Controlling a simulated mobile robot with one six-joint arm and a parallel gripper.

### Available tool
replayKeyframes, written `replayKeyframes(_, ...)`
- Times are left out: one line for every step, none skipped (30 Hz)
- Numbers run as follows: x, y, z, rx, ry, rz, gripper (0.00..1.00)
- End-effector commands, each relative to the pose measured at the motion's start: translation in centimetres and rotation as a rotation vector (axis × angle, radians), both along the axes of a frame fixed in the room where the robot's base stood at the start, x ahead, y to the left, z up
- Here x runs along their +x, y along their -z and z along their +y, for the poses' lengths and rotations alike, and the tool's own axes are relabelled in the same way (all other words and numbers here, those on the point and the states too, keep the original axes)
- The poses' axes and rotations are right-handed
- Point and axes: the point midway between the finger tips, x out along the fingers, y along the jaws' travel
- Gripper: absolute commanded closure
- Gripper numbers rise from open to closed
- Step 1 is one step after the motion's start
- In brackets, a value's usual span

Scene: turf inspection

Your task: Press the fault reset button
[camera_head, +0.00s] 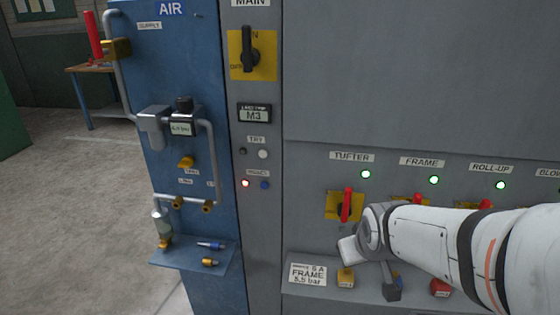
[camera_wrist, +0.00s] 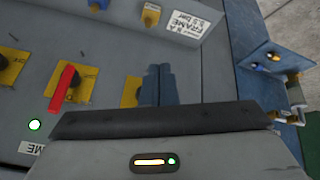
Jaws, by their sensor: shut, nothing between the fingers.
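A small blue button (camera_head: 264,185) sits on the grey column beside a lit red lamp (camera_head: 245,183). The small label above this pair is hard to read; I take the blue button as the fault reset button. I cannot make it out in the wrist view. My gripper (camera_wrist: 160,68) is shut and empty, its two blue-grey fingers together in front of a yellow switch plate (camera_wrist: 132,90). In the head view my arm comes in from the right, its end well right of and below the blue button; the fingers are not clear there.
A red-handled TUFTER switch (camera_head: 346,205) is close to my wrist. The blue AIR panel (camera_head: 190,60) has pipes and a jutting shelf (camera_head: 190,258). The left floor is open.

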Motion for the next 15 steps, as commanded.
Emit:
replayKeyframes(1.7, 0.2, 0.8, -0.017, -0.055, -0.039, 1.00)
replayKeyframes(2.7, 0.3, 1.3, -0.027, -0.089, -0.071, 1.00)
replayKeyframes(4.0, 0.4, 1.9, -0.040, -0.133, -0.111, 1.00)
replayKeyframes(4.9, 0.5, 2.4, -0.049, -0.166, -0.141, 1.00)
replayKeyframes(5.8, 0.6, 3.0, -0.058, -0.199, -0.171, 1.00)
replayKeyframes(7.0, 0.8, 3.9, -0.068, -0.245, -0.211, 1.00)
replayKeyframes(7.8, 0.9, 4.5, -0.074, -0.277, -0.241, 1.00)
replayKeyframes(8.5, 1.0, 5.1, -0.082, -0.308, -0.273, 1.00)
replayKeyframes(9.5, 1.1, 6.0, -0.093, -0.347, -0.315, 1.00)
replayKeyframes(10.2, 1.2, 6.7, -0.100, -0.378, -0.346, 1.00)
replayKeyframes(10.8, 1.3, 7.5, -0.106, -0.412, -0.378, 1.00)
replayKeyframes(11.6, 1.5, 8.5, -0.113, -0.455, -0.421, 1.00)
replayKeyframes(12.2, 1.6, 9.3, -0.118, -0.487, -0.453, 1.00)
replayKeyframes(12.6, 1.7, 10.1, -0.123, -0.518, -0.484, 1.00)
replayKeyframes(13.2, 1.8, 11.2, -0.128, -0.559, -0.529, 1.00)
